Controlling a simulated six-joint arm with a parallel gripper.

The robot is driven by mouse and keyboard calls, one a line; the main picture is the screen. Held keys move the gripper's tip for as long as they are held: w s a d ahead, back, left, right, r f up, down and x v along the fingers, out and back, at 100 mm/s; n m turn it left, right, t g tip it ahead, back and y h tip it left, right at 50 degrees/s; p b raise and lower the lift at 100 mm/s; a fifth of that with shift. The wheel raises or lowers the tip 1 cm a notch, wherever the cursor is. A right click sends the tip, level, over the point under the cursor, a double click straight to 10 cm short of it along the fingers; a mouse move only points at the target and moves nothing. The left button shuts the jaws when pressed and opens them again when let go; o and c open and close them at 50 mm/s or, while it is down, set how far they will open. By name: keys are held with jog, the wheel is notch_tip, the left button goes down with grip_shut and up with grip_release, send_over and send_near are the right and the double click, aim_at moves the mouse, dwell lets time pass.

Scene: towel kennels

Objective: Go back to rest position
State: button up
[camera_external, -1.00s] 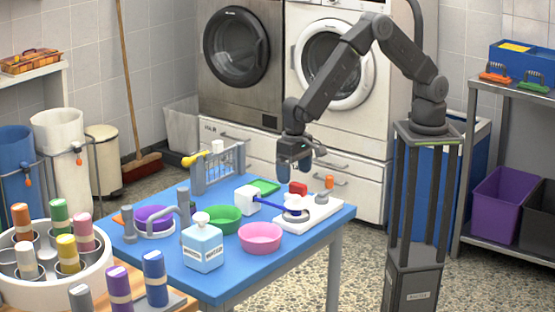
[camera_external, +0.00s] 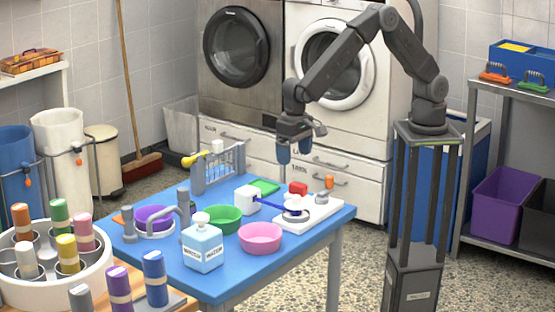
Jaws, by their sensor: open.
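My gripper (camera_external: 294,153) hangs above the back right part of the blue table (camera_external: 190,277). Its fingers point down, apart and empty. It is clear of everything on the table. Below it on the table are a white block with a blue handle (camera_external: 247,200) and a white board (camera_external: 322,211).
A purple bowl (camera_external: 152,218), a green bowl (camera_external: 221,219), a pink bowl (camera_external: 260,237) and a labelled bottle (camera_external: 203,247) stand on the table. A wire rack (camera_external: 218,168) stands at the back left. Washing machines (camera_external: 240,60) stand behind.

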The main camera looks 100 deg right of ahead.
jog(key=shift+r, duration=0.1)
jog(key=s+d+r+n+t, duration=0.1)
jog(key=s+d+r+n, duration=0.1)
jog(key=s+d+r, duration=0.4)
jog(key=s+d+r+n+t, duration=0.2)
jog(key=s+d+r, duration=0.1)
jog(key=d+r, duration=0.65)
jog(key=s+d+r+n+t, duration=0.1)
jog(key=s+d+r+n, duration=0.1)
jog(key=s, duration=0.6)
jog(key=s+d+r+n+t, duration=0.1)
jog(key=s+d+r+n, duration=0.1)
jog(key=s+d, duration=0.3)
jog(key=s+n, duration=0.1)
jog(key=s, duration=0.1)
jog(key=shift+s+d+t, duration=0.15)
jog(key=shift+s+t, duration=0.15)
jog(key=shift+s, duration=0.05)
